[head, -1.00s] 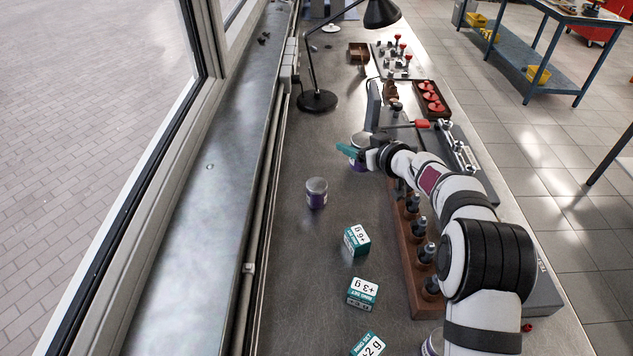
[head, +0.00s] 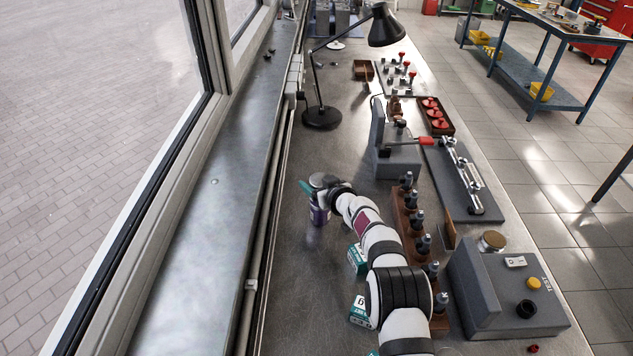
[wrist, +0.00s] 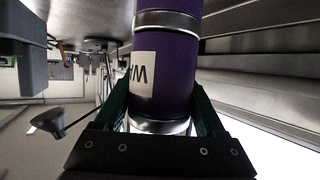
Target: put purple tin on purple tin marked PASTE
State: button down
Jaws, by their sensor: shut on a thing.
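My gripper (head: 311,189) has teal fingers and is shut around a purple tin (wrist: 176,72) with silver rims and a white label. Only part of the label's lettering shows, upside down in the wrist view. A second purple tin (wrist: 168,6) is in line with it, and their silver rims appear to meet. In the head view this lower tin (head: 318,214) stands upright on the bench, with the held tin directly above it. No PASTE marking is readable. The wrist view is upside down, with the bench at its top.
A black desk lamp (head: 322,117) stands behind the tins. Teal-and-white boxes (head: 357,259) are in front, partly behind my arm. A wooden rack (head: 407,222) of dark-topped pieces and a grey test box (head: 508,290) lie right. The window ledge (head: 213,225) runs along the left.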

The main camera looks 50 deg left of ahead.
grip_release()
